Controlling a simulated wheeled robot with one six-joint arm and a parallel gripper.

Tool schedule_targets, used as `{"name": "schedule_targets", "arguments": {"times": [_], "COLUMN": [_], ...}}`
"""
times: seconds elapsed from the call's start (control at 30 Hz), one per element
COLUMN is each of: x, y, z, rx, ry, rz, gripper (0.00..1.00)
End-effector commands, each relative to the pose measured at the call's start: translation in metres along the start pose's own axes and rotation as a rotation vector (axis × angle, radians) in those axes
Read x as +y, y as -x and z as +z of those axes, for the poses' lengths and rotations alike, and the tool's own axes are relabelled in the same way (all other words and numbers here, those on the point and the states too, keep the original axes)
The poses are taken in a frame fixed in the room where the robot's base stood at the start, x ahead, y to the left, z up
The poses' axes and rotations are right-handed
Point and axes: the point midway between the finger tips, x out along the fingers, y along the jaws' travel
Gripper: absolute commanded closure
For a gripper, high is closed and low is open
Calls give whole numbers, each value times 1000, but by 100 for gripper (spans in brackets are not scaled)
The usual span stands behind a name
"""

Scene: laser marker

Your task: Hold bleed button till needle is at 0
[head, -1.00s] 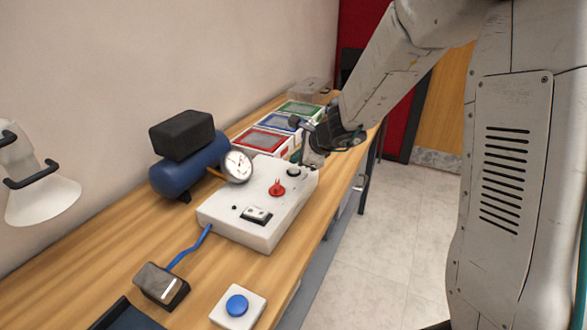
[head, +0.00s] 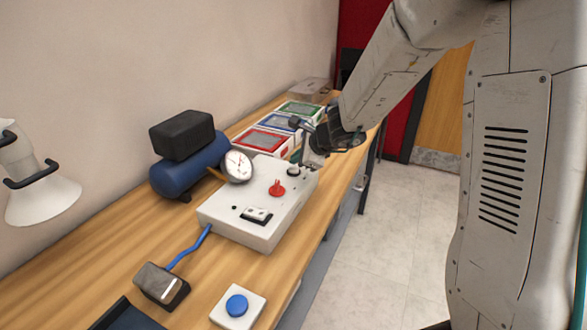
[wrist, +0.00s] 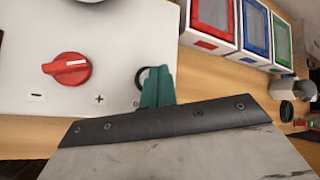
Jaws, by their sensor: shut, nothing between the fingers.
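The white control box (head: 240,229) stands on the bench with a red knob (head: 277,188), also in the wrist view (wrist: 68,69). A black round button (head: 293,170) sits at the box's far right corner. In the wrist view its dark rim (wrist: 142,77) shows partly hidden behind my green fingers. My gripper (wrist: 157,82) is shut and empty, its tips over or beside the button; I cannot tell if they touch it. The round white gauge (head: 238,166) stands at the box's back edge. Its needle is too small to read exactly.
A blue compressor tank (head: 190,166) with a black top is behind the box. Red, blue and green framed bins (head: 262,141) stand beyond it. A blue push button (head: 237,306) on a white base and a dark pedal-like block (head: 162,286) are in front.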

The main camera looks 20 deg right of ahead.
Motion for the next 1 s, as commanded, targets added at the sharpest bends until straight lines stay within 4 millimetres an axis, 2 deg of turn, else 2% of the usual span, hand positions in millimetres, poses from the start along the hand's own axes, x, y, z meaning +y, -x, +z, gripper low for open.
{"name": "schedule_targets", "arguments": {"times": [1.0], "x": [6], "y": [-8], "z": [-6], "rx": [0], "ry": [1], "rz": [1], "gripper": [100]}}
